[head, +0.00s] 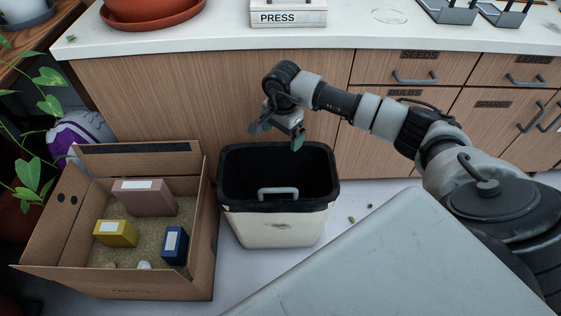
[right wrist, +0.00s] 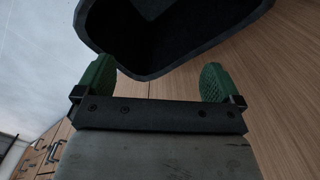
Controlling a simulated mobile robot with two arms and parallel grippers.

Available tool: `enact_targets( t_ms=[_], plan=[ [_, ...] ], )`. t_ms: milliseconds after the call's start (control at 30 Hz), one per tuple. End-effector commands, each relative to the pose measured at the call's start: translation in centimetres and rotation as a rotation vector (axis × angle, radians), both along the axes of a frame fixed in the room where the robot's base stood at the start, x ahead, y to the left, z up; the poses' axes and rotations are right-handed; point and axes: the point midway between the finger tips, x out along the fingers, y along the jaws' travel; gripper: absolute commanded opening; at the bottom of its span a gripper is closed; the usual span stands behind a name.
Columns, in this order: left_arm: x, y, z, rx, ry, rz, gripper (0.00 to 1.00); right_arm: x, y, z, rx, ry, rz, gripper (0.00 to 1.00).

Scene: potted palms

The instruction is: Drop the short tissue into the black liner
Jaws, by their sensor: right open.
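The black liner (head: 235,175) lines a white bin (head: 270,232) on the floor, its dark mouth facing up. The liner also shows in the right wrist view (right wrist: 165,35), beyond the fingertips. My right gripper (head: 277,135) is above the back rim of the bin, jaws apart. Its two green fingers stand wide apart with nothing between them in the right wrist view (right wrist: 156,78). I see no tissue that I can make out; the inside of the liner is too dark to show what lies there. My left gripper is not in view.
A cardboard box (head: 205,245) with several small boxes inside stands left of the bin. Wooden cabinets (head: 220,85) rise behind it under a white counter (head: 200,35). A pale grey surface (head: 400,260) fills the lower right. Small bits lie on the floor.

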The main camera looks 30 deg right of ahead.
Motion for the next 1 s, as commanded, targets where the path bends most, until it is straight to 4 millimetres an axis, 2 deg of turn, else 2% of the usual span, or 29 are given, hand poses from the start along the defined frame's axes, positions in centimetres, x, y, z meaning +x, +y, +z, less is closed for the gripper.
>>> enact_targets(
  t_ms=[33, 167, 333, 867, 933, 1000],
  plan=[
    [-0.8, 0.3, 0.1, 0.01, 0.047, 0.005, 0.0, 0.0, -0.1, 1.3, -0.002, -0.003, 0.001, 0.97],
    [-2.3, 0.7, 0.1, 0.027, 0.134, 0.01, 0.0, 0.0, 0.0, 3.8, -0.001, -0.002, 0.001, 0.97],
    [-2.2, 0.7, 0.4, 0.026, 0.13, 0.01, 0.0, 0.0, 0.0, 5.6, -0.001, 0.0, 0.0, 0.97],
    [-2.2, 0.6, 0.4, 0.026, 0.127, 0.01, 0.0, 0.0, 0.0, 6.0, 0.001, 0.0, 0.0, 0.97],
    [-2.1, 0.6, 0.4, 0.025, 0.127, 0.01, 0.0, -0.1, 0.6, 5.7, 0.022, -0.004, 0.002, 0.97],
    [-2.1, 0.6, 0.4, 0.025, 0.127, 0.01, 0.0, -0.2, 2.3, 5.2, 0.086, -0.019, 0.002, 0.97]
  ],
)
